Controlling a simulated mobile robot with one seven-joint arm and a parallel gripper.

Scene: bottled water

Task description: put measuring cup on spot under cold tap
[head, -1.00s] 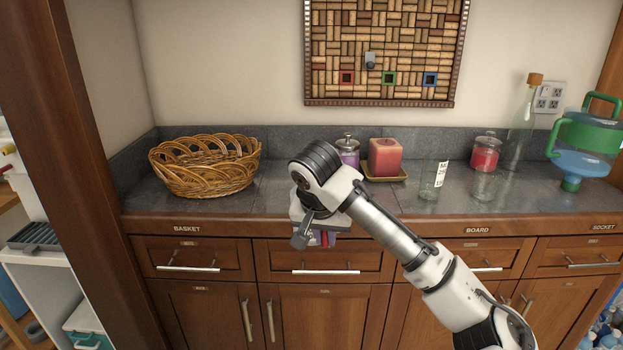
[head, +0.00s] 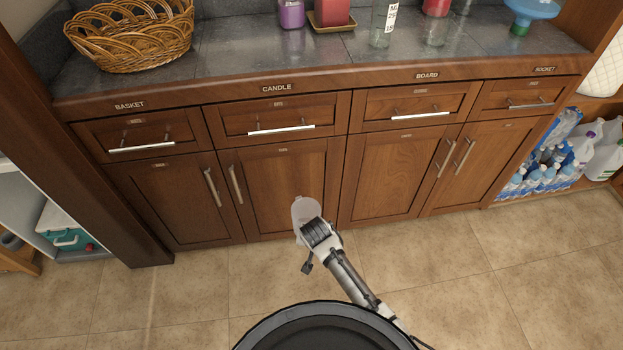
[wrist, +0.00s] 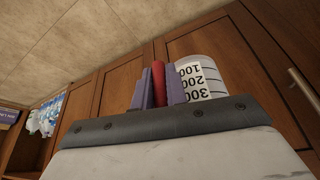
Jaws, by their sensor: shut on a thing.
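A clear measuring cup (wrist: 200,78) with a white label reading 100, 200 and 300 shows in the wrist view, just right of the fingers. In the head view it is a pale translucent shape (head: 305,212) in front of the lower cabinet doors. My gripper (wrist: 158,88) is shut, with its purple fingers on either side of a red part, which looks like the cup's handle. In the head view, my wrist hides most of the gripper (head: 308,232). The cold tap and the spot under it are not in view.
The counter (head: 240,60) holds a wicker basket (head: 130,38), a red candle (head: 332,12) and a labelled glass (head: 383,25). Cabinet doors and drawer handles (head: 281,130) face me. Water bottles (head: 540,172) stand at the right. The tiled floor (head: 480,280) is clear.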

